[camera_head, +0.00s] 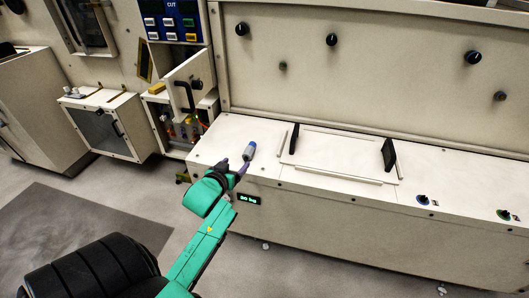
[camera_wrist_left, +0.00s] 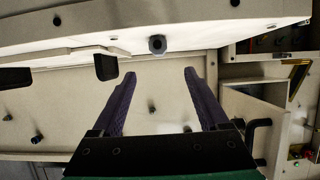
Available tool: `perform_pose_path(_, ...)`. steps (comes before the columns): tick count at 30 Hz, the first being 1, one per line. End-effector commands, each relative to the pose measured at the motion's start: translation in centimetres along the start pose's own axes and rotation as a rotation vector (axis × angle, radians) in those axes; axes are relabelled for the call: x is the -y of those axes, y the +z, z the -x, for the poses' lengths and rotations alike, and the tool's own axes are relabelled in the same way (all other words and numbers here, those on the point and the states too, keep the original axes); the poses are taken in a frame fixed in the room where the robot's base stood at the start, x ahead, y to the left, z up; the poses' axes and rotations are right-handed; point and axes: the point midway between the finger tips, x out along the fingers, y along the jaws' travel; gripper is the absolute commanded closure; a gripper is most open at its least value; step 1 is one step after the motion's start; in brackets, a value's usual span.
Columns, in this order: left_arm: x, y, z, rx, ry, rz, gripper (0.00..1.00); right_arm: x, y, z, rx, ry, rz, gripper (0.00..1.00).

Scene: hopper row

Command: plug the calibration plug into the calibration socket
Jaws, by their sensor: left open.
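A small blue-and-grey piece (camera_head: 249,151), which looks like the calibration plug, is on the pale counter top near its left end. In the left wrist view a dark faceted piece (camera_wrist_left: 156,44), probably the same plug, shows beyond the gap between my fingertips. My left gripper (camera_head: 233,166) is open and empty, its two purple-grey fingers spread just short of the plug. The fingers also show spread in the left wrist view (camera_wrist_left: 160,73). I cannot make out the calibration socket for certain. My right gripper is not in view.
An open compartment (camera_head: 187,128) with coloured fittings is left of the counter, below a hinged door (camera_head: 190,83) with a black handle. A framed plate with two black handles (camera_head: 389,154) is right of the plug. A lit display (camera_head: 248,199) is on the counter front.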

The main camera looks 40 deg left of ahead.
Motion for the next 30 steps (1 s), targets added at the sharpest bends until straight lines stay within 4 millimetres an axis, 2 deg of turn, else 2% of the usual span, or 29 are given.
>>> perform_pose_path(6,-0.1,0.1,-5.7,-0.002,0.001,-0.002,0.22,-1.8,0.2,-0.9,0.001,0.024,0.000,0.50)
perform_pose_path(8,-0.1,0.1,-7.0,0.000,0.001,-0.002,0.22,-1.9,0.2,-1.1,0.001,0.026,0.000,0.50)
perform_pose_path(14,-0.1,0.1,-9.8,0.000,0.001,-0.002,0.22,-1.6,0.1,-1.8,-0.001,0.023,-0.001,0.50)
perform_pose_path(16,-0.1,0.3,-11.2,0.001,0.002,-0.002,0.22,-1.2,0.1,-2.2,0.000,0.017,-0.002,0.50)
perform_pose_path(18,-0.1,0.3,-12.6,0.000,0.002,-0.002,0.22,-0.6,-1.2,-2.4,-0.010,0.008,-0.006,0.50)
perform_pose_path(21,-0.2,0.2,-13.6,0.001,0.003,-0.002,0.22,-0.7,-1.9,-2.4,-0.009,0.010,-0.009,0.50)
perform_pose_path(27,-0.2,0.2,-13.7,0.002,0.003,-0.002,0.22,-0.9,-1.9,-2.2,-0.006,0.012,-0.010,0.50)
perform_pose_path(29,-0.2,0.2,-13.7,0.002,0.003,-0.002,0.42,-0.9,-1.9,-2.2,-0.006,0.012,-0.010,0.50)
perform_pose_path(30,-0.2,0.2,-13.7,0.002,0.003,-0.002,0.57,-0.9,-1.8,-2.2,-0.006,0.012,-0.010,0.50)
